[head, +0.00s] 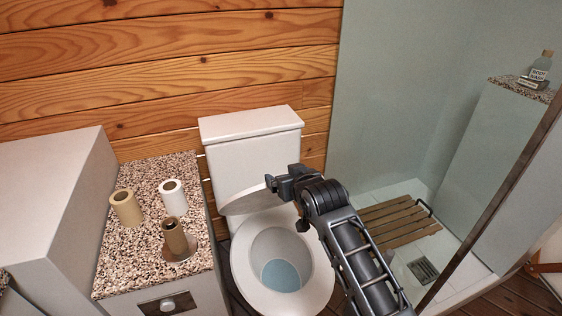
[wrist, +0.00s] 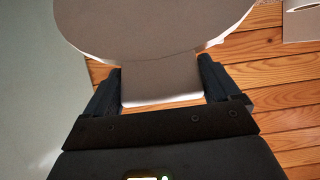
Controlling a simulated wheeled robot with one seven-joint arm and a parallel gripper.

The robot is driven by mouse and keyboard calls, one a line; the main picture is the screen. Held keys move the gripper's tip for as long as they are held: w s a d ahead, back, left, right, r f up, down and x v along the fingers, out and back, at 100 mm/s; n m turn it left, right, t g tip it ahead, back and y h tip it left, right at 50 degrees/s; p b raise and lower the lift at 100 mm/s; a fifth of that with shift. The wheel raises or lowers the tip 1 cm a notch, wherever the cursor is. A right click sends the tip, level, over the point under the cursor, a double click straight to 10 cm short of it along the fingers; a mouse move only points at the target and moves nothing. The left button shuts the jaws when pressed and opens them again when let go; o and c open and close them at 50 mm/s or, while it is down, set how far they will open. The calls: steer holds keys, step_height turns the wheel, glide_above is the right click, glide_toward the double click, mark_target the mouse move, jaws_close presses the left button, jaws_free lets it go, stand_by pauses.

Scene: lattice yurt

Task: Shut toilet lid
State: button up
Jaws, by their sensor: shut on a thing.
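The white toilet has a tank (head: 255,145) against the wood wall and an open bowl (head: 282,262) with its seat ring down. The toilet lid (head: 240,203) stands tilted over the back of the bowl, neither flat on the seat nor upright; part of it is hidden behind my gripper. My gripper (head: 283,185) is at the lid's right side, shut on the lid. In the wrist view the lid (wrist: 155,22) is a large pale rounded shape ahead of my fingers (wrist: 160,88). The fingers stand apart there, and their exact contact with the lid is hard to see.
A speckled counter (head: 130,255) at left bears a white roll (head: 172,196), a tan roll (head: 126,208) and a brown tube (head: 175,238). At right are a wooden slatted mat (head: 395,228), a glass shower panel edge (head: 500,205) and a ledge with a body wash bottle (head: 541,68).

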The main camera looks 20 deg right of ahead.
steer(key=shift+s+f+t+b, duration=1.1)
steer(key=shift+s+f+b, duration=2.35)
steer(key=shift+f+b, duration=2.1)
steer(key=shift+s+f+t+b, duration=1.1)
steer(key=shift+s+f+b, duration=2.4)
steer(key=shift+f+b, duration=2)
steer(key=shift+s+f+t+b, duration=1.1)
steer(key=shift+s+f+b, duration=2.9)
steer(key=shift+f, duration=2.6)
steer(key=shift+w+b, duration=0.5)
steer(key=shift+w, duration=0.05)
